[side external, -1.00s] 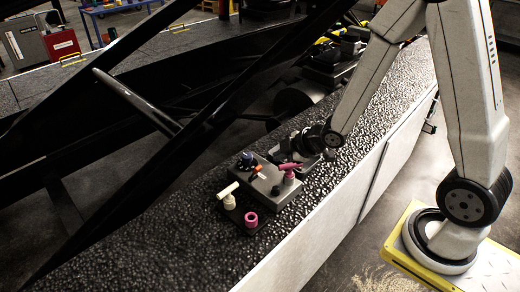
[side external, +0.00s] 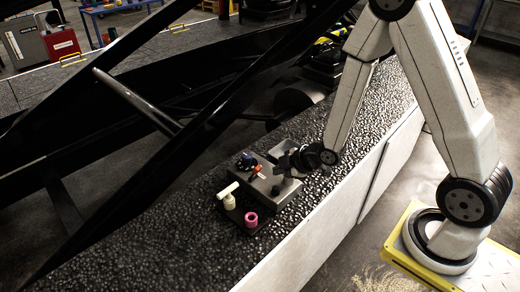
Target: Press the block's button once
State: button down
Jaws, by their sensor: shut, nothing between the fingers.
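The grey block (side external: 257,184) sits on the textured black surface, left of my arm. Its top carries a dark blue knob (side external: 246,160), an orange-red lever (side external: 259,171) and a small dark round part (side external: 275,190) near the front edge. Which of these is the button I cannot tell for certain. My gripper (side external: 283,169) is shut and empty, low over the block's right end. It hides that corner, including the pink-handled part there. Whether it touches anything is not clear.
A cream part with a pale bar (side external: 229,195) and a pink ring (side external: 251,219) stand on a dark plate in front of the block. A grey open tray (side external: 285,147) is just behind my gripper. Black beams (side external: 190,140) slope across the left. The surface in front is clear.

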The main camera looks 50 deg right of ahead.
jog(key=shift+f, duration=1.8)
jog(key=shift+f, duration=0.95)
dwell(1.9)
jog(key=shift+r, duration=0.95)
dwell(0.3)
jog(key=shift+r, duration=2.5)
